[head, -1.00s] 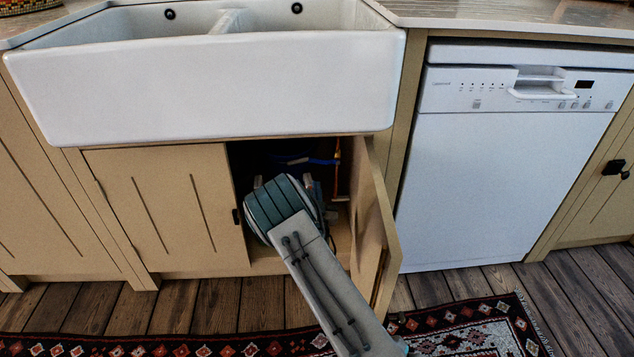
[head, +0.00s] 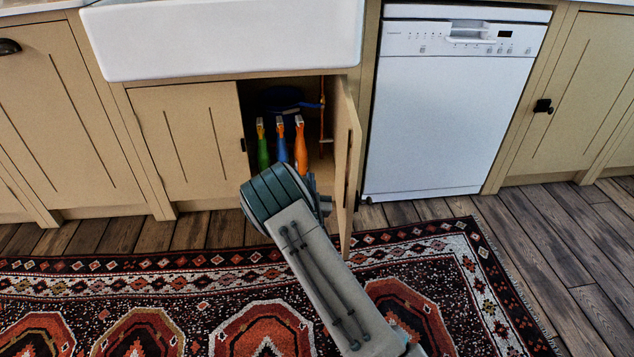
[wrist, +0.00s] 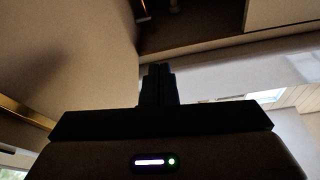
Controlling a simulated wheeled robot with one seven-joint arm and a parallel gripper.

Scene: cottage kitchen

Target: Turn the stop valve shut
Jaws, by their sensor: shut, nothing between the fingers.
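A thin copper-coloured pipe (head: 322,118) stands upright at the right inside the open sink cabinet in the head view. A small blue piece (head: 311,105) sits beside its upper part; I cannot tell whether this is the stop valve's handle. In the head view my wrist hides the fingers and is in front of the cabinet opening, apart from the pipe.
Green (head: 262,146), blue (head: 281,144) and orange (head: 300,146) bottles stand in the cabinet left of the pipe. The open door (head: 346,160) juts out on the right, close to my wrist. A patterned rug (head: 180,300) covers the floor in front.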

